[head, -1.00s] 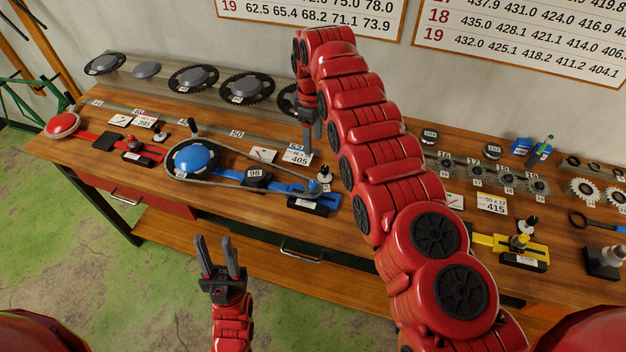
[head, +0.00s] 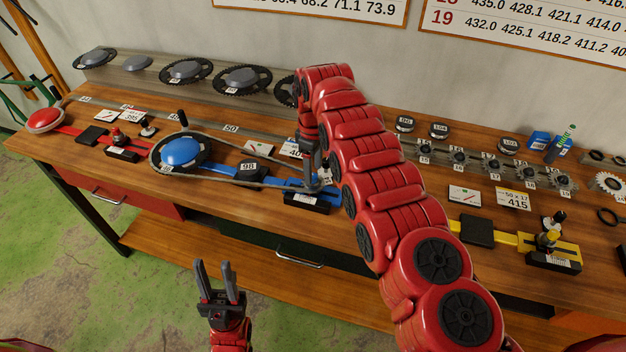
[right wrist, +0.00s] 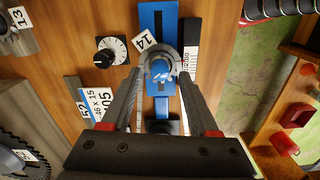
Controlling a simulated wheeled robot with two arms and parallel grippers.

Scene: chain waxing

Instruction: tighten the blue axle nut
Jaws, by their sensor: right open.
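The blue axle nut (right wrist: 161,74) sits on the blue rail (right wrist: 158,20), with a grey ring around it, in the right wrist view. My right gripper (right wrist: 161,68) points down over it, open, with one finger on each side of the nut; I cannot tell whether they touch it. In the head view my right gripper (head: 317,172) is at the right end of the blue rail and largely hides the nut. The chain (head: 225,178) loops from the chainring with the blue cap (head: 181,153) to this end. My left gripper (head: 217,272) is open and empty, in front of the bench.
A black block marked 98 (head: 250,171) stands inside the chain loop. A black knob with a white dial (right wrist: 110,51) is near the nut. The red fixture (head: 45,119) is left, the yellow one (head: 510,240) right. Free floor lies in front.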

